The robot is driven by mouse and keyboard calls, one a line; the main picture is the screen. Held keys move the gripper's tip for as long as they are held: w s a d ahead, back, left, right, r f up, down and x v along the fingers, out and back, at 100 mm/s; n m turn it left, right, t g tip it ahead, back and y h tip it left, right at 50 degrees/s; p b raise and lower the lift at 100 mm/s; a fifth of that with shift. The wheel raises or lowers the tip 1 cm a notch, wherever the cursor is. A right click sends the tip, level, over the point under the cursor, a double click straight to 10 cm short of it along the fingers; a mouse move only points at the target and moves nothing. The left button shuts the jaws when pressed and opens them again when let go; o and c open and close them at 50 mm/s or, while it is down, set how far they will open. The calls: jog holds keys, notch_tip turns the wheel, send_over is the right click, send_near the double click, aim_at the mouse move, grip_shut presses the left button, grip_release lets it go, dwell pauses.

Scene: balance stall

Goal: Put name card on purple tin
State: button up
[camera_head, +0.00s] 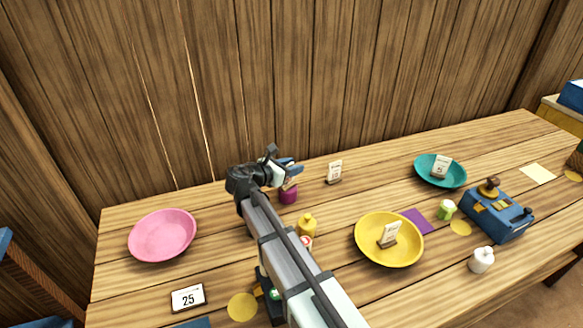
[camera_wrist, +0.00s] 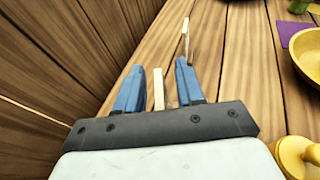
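A purple tin (camera_head: 288,196) stands on the table just beyond my arm, near the wooden wall. A small pale card (camera_head: 290,184) shows right above it, partly hidden by my gripper; it appears to rest on the tin. My gripper (camera_head: 294,169) is over the tin. In the wrist view, my gripper (camera_wrist: 159,85) has its blue fingers apart, with the pale card (camera_wrist: 158,89) upright between them and gaps on both sides. The tin is hidden in that view. The writing on the card cannot be read.
Another card (camera_head: 335,172) stands right of the tin. A pink plate (camera_head: 162,236) is at left. Yellow (camera_head: 371,249) and teal (camera_head: 427,175) plates hold cards.

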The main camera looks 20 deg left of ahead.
jog(key=v, duration=1.2)
